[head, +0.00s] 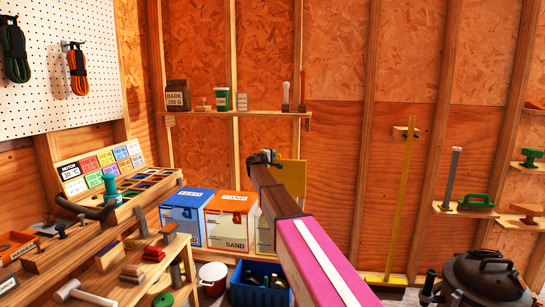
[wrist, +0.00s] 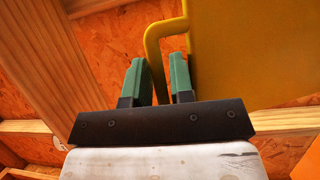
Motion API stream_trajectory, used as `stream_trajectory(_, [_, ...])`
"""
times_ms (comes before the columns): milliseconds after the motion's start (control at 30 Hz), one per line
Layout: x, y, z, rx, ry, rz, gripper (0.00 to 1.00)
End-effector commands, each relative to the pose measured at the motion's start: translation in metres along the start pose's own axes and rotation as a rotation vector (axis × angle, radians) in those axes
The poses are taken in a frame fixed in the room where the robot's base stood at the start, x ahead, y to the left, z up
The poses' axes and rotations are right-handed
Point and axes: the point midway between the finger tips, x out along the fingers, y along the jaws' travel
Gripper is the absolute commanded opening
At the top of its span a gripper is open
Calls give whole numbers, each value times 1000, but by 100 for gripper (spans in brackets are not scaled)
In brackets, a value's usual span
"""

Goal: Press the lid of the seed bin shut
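A flat yellow panel, which looks like the raised lid (head: 291,178) of the seed bin, stands upright behind the end of my arm in the head view. Below it, a pale bin (head: 265,232) is mostly hidden by my arm, and I cannot read its label. In the wrist view the yellow lid (wrist: 245,50) fills the upper right, with a bent yellow handle (wrist: 153,50) at its left edge. My gripper (wrist: 158,75) has its two green fingers on either side of this handle, close against it. In the head view my gripper (head: 264,157) is small and dark.
An orange SAND bin (head: 226,221) and a blue bin (head: 184,217) stand left of the pale bin, both shut. A blue crate (head: 256,286) and red bucket (head: 212,277) sit on the floor in front. A shelf (head: 240,114) runs above. A workbench (head: 95,235) fills the left.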

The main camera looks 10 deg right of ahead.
Motion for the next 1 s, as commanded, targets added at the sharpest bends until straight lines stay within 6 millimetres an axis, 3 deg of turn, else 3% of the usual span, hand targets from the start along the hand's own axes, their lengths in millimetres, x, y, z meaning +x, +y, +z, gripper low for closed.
stream_trajectory(33, [0,0,0,0,0,0,15])
stream_trajectory(100, [0,0,0,0,0,0,0])
stream_trajectory(467, [-9,-2,4,10,1,26,0])
stream_trajectory(733, [-48,-16,21,64,5,158,0])
stream_trajectory(1000, [-97,-45,42,146,8,359,0])
